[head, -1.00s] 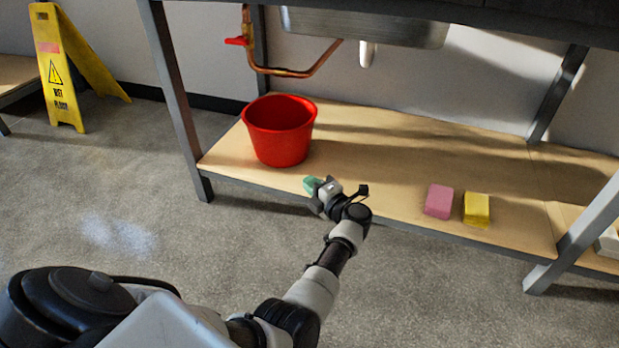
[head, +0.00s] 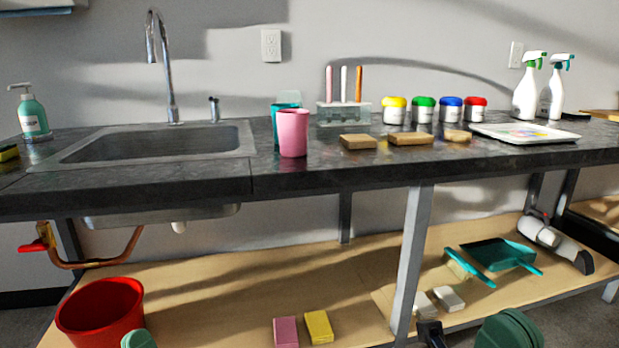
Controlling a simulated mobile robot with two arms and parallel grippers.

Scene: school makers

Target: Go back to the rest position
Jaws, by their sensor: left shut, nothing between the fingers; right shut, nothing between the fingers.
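A black piece at the bottom edge of the head view looks like my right gripper (head: 430,334), low in front of the shelf. It is shut and holds nothing; the picture's lower edge cuts off its arm. I cannot make out my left gripper. A rounded mint-green thing (head: 138,339) is cut off by the bottom edge, beside the red bucket (head: 100,313).
A dark worktop (head: 330,176) with a sink runs across the view. Its leg (head: 412,255) stands left of the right gripper. The lower shelf holds a pink sponge (head: 286,332), a yellow sponge (head: 319,328) and a teal dustpan (head: 500,254). A dark green rounded thing (head: 508,330) is at the bottom.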

